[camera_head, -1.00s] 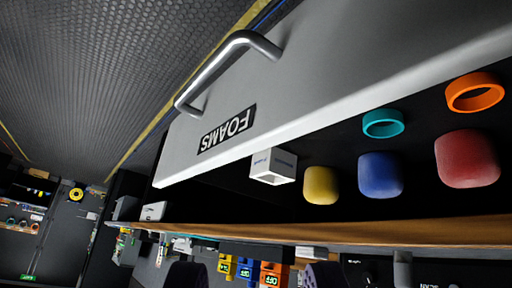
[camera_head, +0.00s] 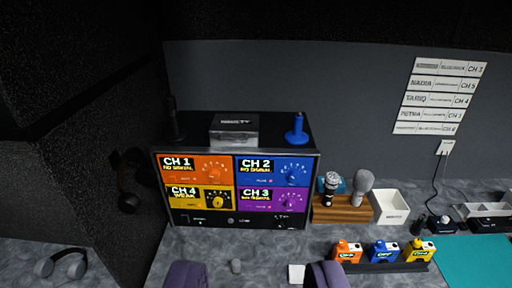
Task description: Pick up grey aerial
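A dark upright aerial (camera_head: 175,122) stands on the left end of the receiver rack's top. A blue aerial (camera_head: 297,131) stands on the right end. The receiver rack (camera_head: 236,218) has orange, blue, yellow and purple channel panels.
To the right are microphones on a wooden stand (camera_head: 344,212), a white bin (camera_head: 390,207) and a row of orange, blue and yellow packs (camera_head: 384,252). Headphones (camera_head: 62,263) lie at left. A dark partition borders the rack's left.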

